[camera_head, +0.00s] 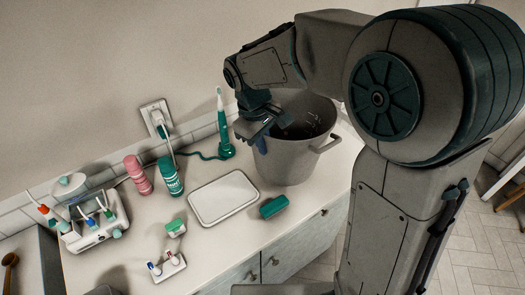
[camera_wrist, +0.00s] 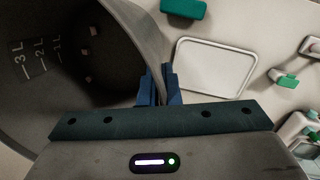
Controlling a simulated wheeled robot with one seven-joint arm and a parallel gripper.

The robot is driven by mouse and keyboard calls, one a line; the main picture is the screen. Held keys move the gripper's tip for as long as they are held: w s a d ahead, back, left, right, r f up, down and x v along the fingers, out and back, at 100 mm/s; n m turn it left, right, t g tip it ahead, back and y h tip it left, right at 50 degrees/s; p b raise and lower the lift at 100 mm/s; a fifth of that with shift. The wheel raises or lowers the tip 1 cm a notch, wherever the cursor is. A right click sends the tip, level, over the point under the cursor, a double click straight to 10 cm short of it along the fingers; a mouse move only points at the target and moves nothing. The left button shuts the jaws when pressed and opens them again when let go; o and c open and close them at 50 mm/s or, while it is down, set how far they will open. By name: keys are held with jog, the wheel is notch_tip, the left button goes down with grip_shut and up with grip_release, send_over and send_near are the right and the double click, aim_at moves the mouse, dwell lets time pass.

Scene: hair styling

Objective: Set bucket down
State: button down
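The grey bucket (camera_head: 290,158) is upright at the right part of the white countertop, behind the green block. I cannot tell whether its base touches the counter. My gripper (camera_head: 260,142) reaches its left rim from above. In the wrist view, the blue fingers of my gripper (camera_wrist: 161,88) stand on either side of the bucket wall (camera_wrist: 148,40), closed on it.
A white tray (camera_head: 224,197) lies left of the bucket, with a green block (camera_head: 273,206) in front. A green electric toothbrush (camera_head: 225,135) stands behind. Green (camera_head: 171,178) and pink (camera_head: 138,175) cans and a toothbrush holder (camera_head: 95,227) are farther left. The counter's front edge is close.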

jog(key=shift+w+a+f, duration=0.1)
jog(key=shift+w+a, duration=0.05)
jog(key=shift+f+p, duration=0.35)
jog(key=shift+f, duration=1.75)
jog(key=shift+f, duration=0.15)
jog(key=c, duration=1.6)
grip_release()
jog(key=shift+c, duration=0.2)
notch_tip(320, 180, up, 12)
jog(key=a, duration=0.1)
jog(key=shift+s+a+r+b, duration=0.2)
jog(key=shift+s+a+b, duration=0.05)
jog(key=shift+a+b, duration=0.15)
